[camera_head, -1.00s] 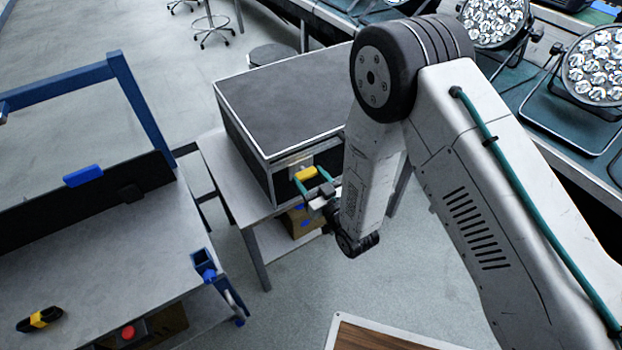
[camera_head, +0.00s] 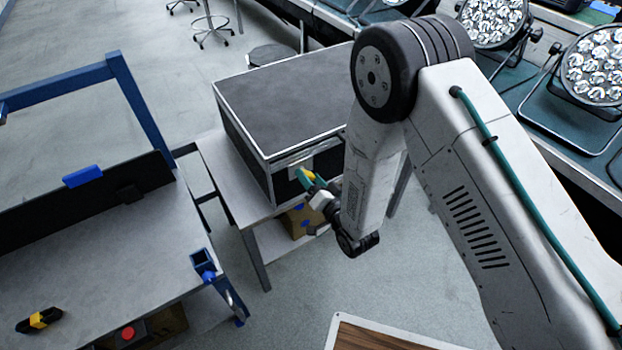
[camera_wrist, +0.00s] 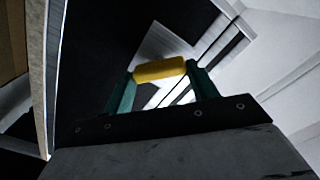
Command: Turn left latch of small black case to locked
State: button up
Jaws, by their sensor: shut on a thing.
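The small black case (camera_head: 285,105) has silver edges and sits closed on a grey table. On its front face, a pale metal plate (camera_head: 294,166) carries a yellow latch handle (camera_head: 306,174). My gripper (camera_head: 311,180) is at this front face, shut on the yellow handle. In the wrist view, the yellow latch handle (camera_wrist: 160,70) spans between the two teal fingers of my gripper (camera_wrist: 162,82), one at each end. The plate behind it looks slanted there. My arm hides the right part of the case front, so any other latch is out of sight.
The grey table (camera_head: 222,170) has a lower shelf with a cardboard box (camera_head: 300,222). A blue-framed workbench (camera_head: 110,275) stands at the left. Par cans (camera_head: 592,65) rest on a bench at the right. The floor between is open.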

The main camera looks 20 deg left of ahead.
jog(key=m, duration=0.4)
jog(key=shift+f+m, duration=0.1)
jog(key=shift+m, duration=0.2)
jog(key=shift+f+m, duration=0.1)
jog(key=shift+m, duration=2.1)
jog(key=o, duration=1)
jog(key=shift+d, duration=0.1)
jog(key=v, duration=0.7)
jog(key=shift+s+d, duration=0.25)
